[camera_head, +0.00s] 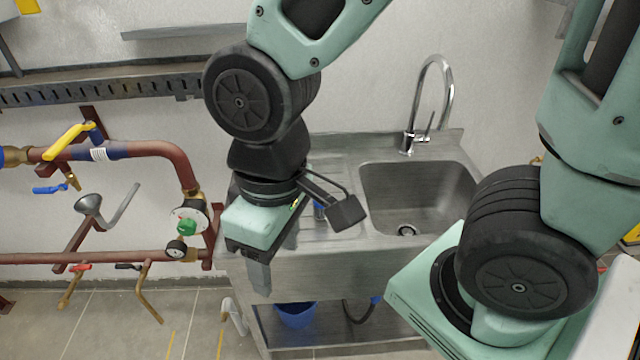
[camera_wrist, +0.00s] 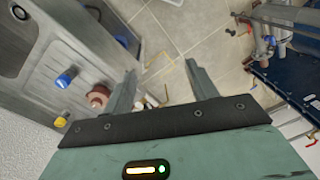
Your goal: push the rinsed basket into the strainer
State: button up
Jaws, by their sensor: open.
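My gripper (camera_head: 260,278) hangs in front of the left part of the steel sink unit, fingers pointing down. In the wrist view my gripper (camera_wrist: 162,78) is open, with only floor showing between its fingers. A reddish-brown round part (camera_wrist: 98,98) shows beside the left finger; I cannot tell whether it belongs to the strainer. The strainer is not clearly identifiable on the red pipework (camera_head: 165,150) at the left. I cannot make out the basket in either view; my arm hides part of the drainboard.
The sink basin (camera_head: 415,195) with its tap (camera_head: 408,140) is right of my gripper. A blue bucket (camera_head: 296,314) stands on the lower shelf. Tiled floor in front is clear.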

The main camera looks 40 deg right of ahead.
jog(key=w+d+m+p, duration=0.1)
jog(key=w+m+p, duration=0.2)
jog(key=w+m, duration=0.35)
jog(key=m+p, duration=0.8)
jog(key=m, duration=1.1)
send_over(321, 206)
jog(key=w+d, duration=0.1)
jog(key=w, duration=0.1)
notch_tip(321, 206, down, 10)
jog(key=shift+n+h, duration=0.25)
jog(key=shift+h, duration=0.15)
jog(key=f+b, duration=0.4)
jog(key=f, duration=0.1)
jog(key=f+b, duration=0.5)
jog(key=shift+s+d+f, duration=0.1)
jog(key=shift+s+f, duration=0.1)
jog(key=shift+f, duration=0.2)
jog(key=c, duration=1)
jog(key=shift+c, duration=0.2)
